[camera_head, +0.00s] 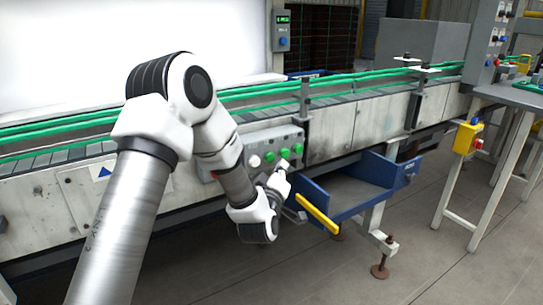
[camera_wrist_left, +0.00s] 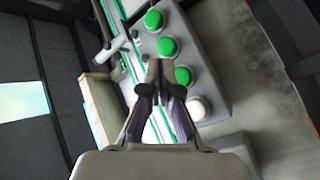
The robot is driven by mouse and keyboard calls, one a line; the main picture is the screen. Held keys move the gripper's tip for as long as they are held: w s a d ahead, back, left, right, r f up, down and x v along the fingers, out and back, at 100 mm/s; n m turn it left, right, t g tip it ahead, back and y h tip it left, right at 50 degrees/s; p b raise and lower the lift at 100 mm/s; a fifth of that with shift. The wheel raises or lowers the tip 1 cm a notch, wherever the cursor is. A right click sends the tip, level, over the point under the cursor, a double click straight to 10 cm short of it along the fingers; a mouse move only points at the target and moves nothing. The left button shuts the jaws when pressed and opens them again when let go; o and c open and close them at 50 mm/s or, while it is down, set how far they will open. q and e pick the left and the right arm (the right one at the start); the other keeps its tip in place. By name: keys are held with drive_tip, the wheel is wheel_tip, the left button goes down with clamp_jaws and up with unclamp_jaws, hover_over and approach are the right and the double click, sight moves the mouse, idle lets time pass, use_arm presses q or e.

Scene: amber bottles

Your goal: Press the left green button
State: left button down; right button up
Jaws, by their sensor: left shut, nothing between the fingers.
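A grey control box (camera_head: 262,142) on the conveyor's side carries a row of buttons. From the left in the head view are a white button (camera_head: 254,161), the left green button (camera_head: 269,157), a middle green button (camera_head: 284,152) and a right green button (camera_head: 298,148). In the left wrist view the row runs slanted, with the left green button (camera_wrist_left: 184,75) beside the white one (camera_wrist_left: 197,108). My left gripper (camera_head: 284,166) is shut and empty, close before the box. In the wrist view its fingertips (camera_wrist_left: 160,68) appear just beside the left green button; I cannot tell whether they touch.
A blue open tray (camera_head: 352,212) with a yellow edge (camera_head: 318,213) juts out right of my gripper. Green conveyor rails (camera_head: 345,80) run above the box. A yellow switch box (camera_head: 466,138) stands at the right. The floor in front is clear.

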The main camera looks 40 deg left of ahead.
sight(270, 157)
use_arm(q)
drive_tip(key=shift+w+a, duration=0.35)
drive_tip(key=shift+a, duration=0.55)
drive_tip(key=shift+a, duration=0.1)
idle(0.7)
drive_tip(key=shift+w+a, duration=0.15)
drive_tip(key=shift+a, duration=0.15)
